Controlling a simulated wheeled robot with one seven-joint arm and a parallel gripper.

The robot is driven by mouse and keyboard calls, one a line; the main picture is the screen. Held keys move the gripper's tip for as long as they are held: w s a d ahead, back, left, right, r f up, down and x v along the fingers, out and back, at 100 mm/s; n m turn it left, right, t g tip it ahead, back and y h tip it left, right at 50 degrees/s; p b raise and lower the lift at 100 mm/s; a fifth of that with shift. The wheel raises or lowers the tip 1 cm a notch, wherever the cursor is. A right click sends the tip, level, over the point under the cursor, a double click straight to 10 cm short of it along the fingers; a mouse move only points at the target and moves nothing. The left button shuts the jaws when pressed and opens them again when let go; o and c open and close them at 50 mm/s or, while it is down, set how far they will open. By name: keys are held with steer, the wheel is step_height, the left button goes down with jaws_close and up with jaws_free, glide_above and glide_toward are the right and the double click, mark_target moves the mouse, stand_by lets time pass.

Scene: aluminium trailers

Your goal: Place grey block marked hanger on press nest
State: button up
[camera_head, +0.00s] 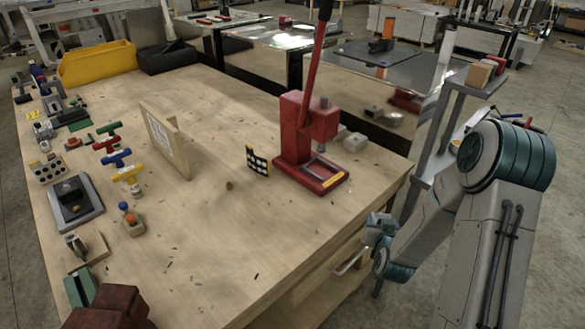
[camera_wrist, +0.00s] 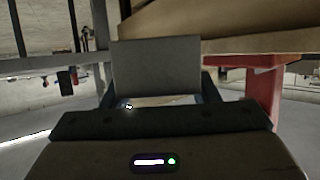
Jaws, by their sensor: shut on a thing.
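My gripper (camera_head: 379,232) is off the right edge of the workbench, near the bench's front right side, and looks lower than the bench top. It is shut on a grey block (camera_wrist: 156,66), which stands between the two fingers in the wrist view. The block's visible face is plain; I can read no marking on it. The red press (camera_head: 310,130) stands on the bench at its right side, with its lever raised.
The workbench (camera_head: 215,220) is clear in front of the press. A black dotted plate (camera_head: 257,161) and light grey blocks (camera_head: 355,142) flank the press. A wooden upright (camera_head: 165,141) stands mid-bench. A grey shelf stand (camera_head: 468,80) is behind my arm. The bench edge lies close to my gripper.

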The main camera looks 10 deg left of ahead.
step_height(320, 180, down, 7)
steer(key=a+b, duration=0.1)
steer(key=b, duration=0.5)
steer(key=shift+w+a+b, duration=0.25)
steer(key=shift+a+b, duration=0.05)
steer(key=shift+b, duration=0.05)
